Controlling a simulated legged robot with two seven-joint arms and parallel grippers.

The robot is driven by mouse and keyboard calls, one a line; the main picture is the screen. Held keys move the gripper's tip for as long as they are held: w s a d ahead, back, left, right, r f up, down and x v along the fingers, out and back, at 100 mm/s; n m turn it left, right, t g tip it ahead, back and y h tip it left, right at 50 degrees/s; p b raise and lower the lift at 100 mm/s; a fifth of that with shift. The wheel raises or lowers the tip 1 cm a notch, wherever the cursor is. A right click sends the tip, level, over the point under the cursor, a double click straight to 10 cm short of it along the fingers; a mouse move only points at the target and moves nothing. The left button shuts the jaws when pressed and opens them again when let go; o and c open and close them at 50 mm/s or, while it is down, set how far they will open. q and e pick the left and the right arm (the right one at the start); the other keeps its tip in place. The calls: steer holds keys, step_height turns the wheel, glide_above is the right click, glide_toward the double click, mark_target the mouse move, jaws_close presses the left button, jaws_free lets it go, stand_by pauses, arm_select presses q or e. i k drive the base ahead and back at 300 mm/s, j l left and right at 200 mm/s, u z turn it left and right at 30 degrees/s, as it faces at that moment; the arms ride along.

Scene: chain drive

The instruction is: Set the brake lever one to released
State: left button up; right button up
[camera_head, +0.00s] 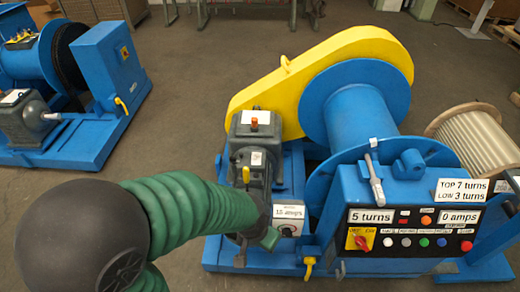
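A blue winch with a drum (358,118) and a yellow chain guard (315,75) stands in front of me. A grey lever (376,182) with a small white tag hangs on the blue housing, its handle pointing down. I cannot read which lever is brake lever one. My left arm comes in from the lower left in a green sleeve. Its green end, my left gripper (270,238), is near the grey unit's small box; its fingers are not clear. My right gripper is not in view.
The control panel (410,226) has several buttons and a red-yellow switch (360,239), with displays reading "5 turns" and "0 amps". A box (288,212) reads about "15 amps". A second blue machine (110,65) stands at left. A wooden-coloured spool (475,140) is at right. Floor between the machines is clear.

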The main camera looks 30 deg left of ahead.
mark_target(246, 174)
steer(key=u, duration=1.15)
steer(key=i+j+u, duration=0.1)
steer(key=i+u, duration=0.55)
steer(key=i, duration=0.2)
